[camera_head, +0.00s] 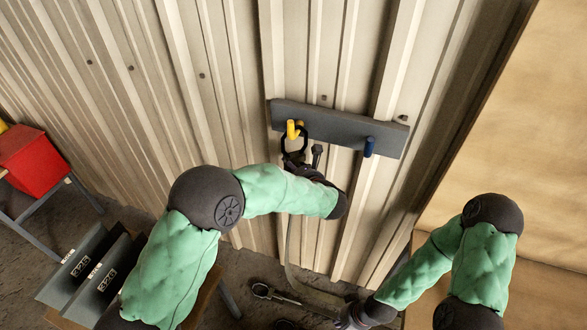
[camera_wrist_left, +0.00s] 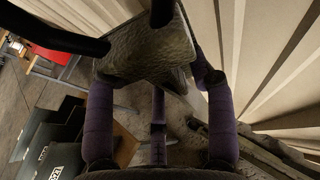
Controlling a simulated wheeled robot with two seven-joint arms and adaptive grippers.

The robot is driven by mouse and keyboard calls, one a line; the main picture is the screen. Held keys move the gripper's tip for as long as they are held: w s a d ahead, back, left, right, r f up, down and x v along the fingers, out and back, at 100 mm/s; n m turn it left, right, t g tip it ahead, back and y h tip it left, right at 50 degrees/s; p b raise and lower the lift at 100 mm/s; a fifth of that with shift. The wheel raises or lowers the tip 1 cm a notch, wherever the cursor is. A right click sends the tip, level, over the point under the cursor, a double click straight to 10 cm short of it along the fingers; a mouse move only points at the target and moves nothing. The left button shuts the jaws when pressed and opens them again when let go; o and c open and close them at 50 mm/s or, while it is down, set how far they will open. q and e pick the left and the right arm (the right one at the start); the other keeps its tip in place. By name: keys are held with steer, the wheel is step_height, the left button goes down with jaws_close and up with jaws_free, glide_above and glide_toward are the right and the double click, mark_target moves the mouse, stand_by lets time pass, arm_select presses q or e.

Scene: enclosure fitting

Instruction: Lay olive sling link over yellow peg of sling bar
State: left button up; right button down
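My left gripper (camera_head: 304,165) is just below the peg. In the left wrist view, its purple fingers (camera_wrist_left: 158,85) close on the olive webbing (camera_wrist_left: 150,60). The olive strap (camera_head: 290,245) hangs below. My right gripper (camera_head: 350,314) is low, near the strap, its fingers unclear.
A red box (camera_head: 32,160) on a stand is at far left. Grey numbered bins (camera_head: 92,272) stand lower left, behind my left arm. A dark shackle (camera_head: 263,290) lies low near the floor. A large tan panel (camera_head: 525,150) fills the right side.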

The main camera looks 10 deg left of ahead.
arm_select(q)
steer(key=v, duration=1.2)
stand_by(0.9)
